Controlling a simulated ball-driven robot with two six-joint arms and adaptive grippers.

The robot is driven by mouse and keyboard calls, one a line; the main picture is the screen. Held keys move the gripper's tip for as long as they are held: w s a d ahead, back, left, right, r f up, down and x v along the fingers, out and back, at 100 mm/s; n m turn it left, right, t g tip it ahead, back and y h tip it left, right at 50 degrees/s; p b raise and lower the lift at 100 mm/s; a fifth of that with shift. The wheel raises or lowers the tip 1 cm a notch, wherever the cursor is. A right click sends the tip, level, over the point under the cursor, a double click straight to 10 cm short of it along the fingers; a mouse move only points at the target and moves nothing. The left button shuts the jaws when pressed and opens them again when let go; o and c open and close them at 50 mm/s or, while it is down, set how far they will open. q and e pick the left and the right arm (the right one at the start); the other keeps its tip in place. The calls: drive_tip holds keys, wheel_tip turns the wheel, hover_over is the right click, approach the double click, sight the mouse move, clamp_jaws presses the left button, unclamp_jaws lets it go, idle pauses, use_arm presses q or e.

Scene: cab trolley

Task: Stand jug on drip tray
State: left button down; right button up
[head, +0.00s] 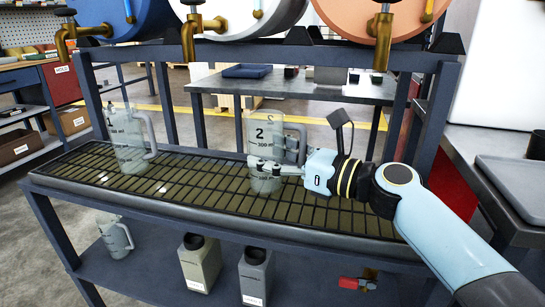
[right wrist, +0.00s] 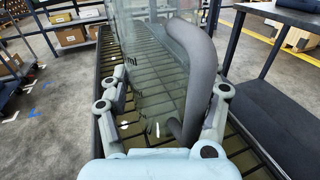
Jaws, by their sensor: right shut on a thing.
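The clear jug marked 2 (head: 264,136) stands upright over the slatted drip tray (head: 215,205), near its middle. Its grey handle (head: 299,140) points right. My right gripper (head: 262,167) is shut on this jug low on its side. I cannot tell whether its base touches the slats. In the right wrist view the jug's clear wall (right wrist: 150,75) and thick grey handle (right wrist: 195,75) lie between the two fingers (right wrist: 163,112). Another clear jug marked 1 (head: 127,135) stands upright at the tray's left end. My left gripper is not in view.
Brass taps (head: 188,38) on the barrels (head: 240,15) hang above the tray's back edge. The lower shelf (head: 150,270) holds a third jug (head: 115,238) and two square canisters (head: 200,262). A grey bench (head: 500,150) stands at the right.

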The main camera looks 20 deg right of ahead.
sight(281, 158)
drive_tip(key=o, duration=0.8)
drive_tip(key=shift+f, duration=0.2)
drive_tip(key=o, duration=0.4)
drive_tip(key=shift+r, duration=0.3)
drive_tip(key=v, duration=0.6)
drive_tip(key=shift+s+d+f, duration=0.15)
drive_tip(key=shift+s+d, duration=0.3)
drive_tip(key=shift+s, duration=0.15)
